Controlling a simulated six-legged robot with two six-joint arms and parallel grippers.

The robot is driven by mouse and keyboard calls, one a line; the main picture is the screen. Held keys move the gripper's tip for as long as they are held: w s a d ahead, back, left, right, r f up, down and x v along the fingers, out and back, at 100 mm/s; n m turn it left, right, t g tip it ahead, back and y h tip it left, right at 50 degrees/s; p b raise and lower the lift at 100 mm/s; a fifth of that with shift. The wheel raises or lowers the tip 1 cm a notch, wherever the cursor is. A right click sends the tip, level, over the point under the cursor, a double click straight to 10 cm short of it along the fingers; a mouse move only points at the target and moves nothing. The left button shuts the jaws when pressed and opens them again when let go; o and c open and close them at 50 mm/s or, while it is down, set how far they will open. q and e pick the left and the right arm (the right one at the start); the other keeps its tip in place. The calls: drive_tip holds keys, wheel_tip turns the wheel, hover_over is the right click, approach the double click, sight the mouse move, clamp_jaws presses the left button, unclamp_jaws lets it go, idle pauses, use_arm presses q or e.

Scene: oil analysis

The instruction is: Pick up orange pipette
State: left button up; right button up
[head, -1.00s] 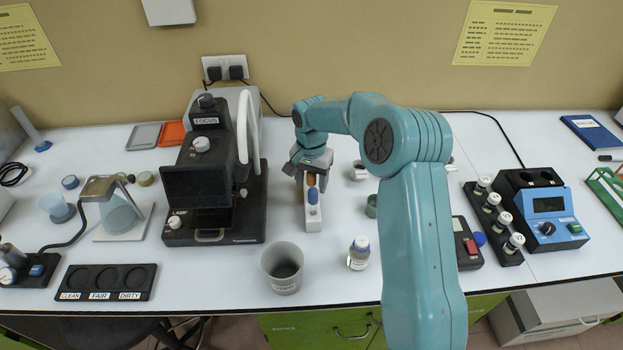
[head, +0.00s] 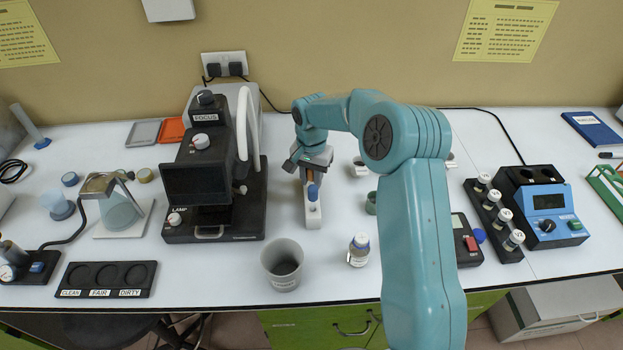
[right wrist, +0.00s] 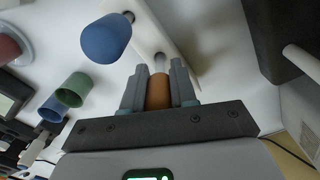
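A white pipette rack (head: 313,222) stands on the bench in front of my right gripper, right of the microscope. A blue-topped pipette (head: 313,192) stands in its front part; in the right wrist view its blue bulb (right wrist: 106,39) is beside my fingers. The orange pipette (head: 310,174) is behind it, partly hidden by my gripper. My right gripper (head: 312,165) reaches down over it. In the right wrist view, the gripper's two fingers (right wrist: 159,88) close against both sides of the orange bulb (right wrist: 159,92), with its pale neck toward the rack. My left gripper is not in view.
The black microscope (head: 208,190) stands close left of the rack. A green cup (head: 371,203) is to the right, near my arm. A vial rack (head: 495,222) stands farther right.

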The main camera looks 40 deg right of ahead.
wheel_tip(320, 180, up, 19)
drive_tip(key=shift+a+r, duration=0.15)
drive_tip(key=shift+r, duration=0.05)
